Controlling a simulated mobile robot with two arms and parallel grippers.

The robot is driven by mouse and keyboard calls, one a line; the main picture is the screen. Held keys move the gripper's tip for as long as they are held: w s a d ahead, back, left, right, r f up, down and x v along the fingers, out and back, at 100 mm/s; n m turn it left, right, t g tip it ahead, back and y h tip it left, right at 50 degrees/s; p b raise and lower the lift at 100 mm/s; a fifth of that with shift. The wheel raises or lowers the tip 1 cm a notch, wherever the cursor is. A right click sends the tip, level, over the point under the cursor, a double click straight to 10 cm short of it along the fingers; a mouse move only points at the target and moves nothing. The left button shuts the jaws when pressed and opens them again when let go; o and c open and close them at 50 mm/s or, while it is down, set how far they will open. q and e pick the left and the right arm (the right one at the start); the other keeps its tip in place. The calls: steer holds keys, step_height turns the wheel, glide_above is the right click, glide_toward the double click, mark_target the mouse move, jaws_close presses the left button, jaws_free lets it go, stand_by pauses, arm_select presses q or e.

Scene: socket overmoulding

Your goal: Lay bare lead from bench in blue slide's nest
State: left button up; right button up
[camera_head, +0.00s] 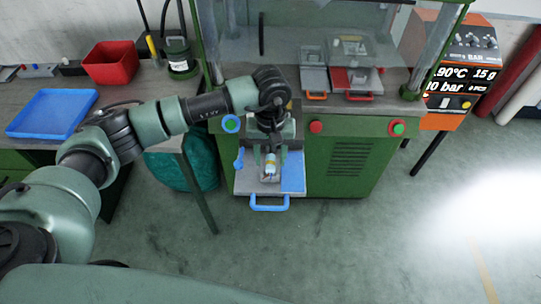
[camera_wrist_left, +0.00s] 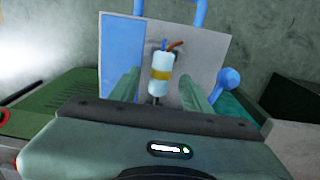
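The blue slide (camera_head: 293,172) is pulled out at the front of the green press, with its blue handle facing the aisle. It also shows in the left wrist view (camera_wrist_left: 122,50). The bare lead (camera_head: 270,164), a pale cylinder with a yellow band and blue and brown wire ends, is over the slide's grey plate at the nest. It lies between my left fingers in the left wrist view (camera_wrist_left: 161,72). My left gripper (camera_head: 269,150) points down there, its fingers (camera_wrist_left: 160,80) apart with gaps beside the lead. Whether the lead is fully seated cannot be told. My right gripper is out of view.
A blue tray (camera_head: 53,113) and a red bin (camera_head: 110,63) are on the bench at left. A blue knob (camera_head: 239,158) stands beside the slide. An orange control unit (camera_head: 455,75) is at right. The floor in front is clear.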

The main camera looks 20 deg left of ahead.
arm_select(q)
steer(key=shift+r, duration=0.1)
steer(key=shift+r, duration=0.35)
step_height(320, 180, up, 7)
steer(key=shift+f+b, duration=0.1)
steer(key=shift+b, duration=0.85)
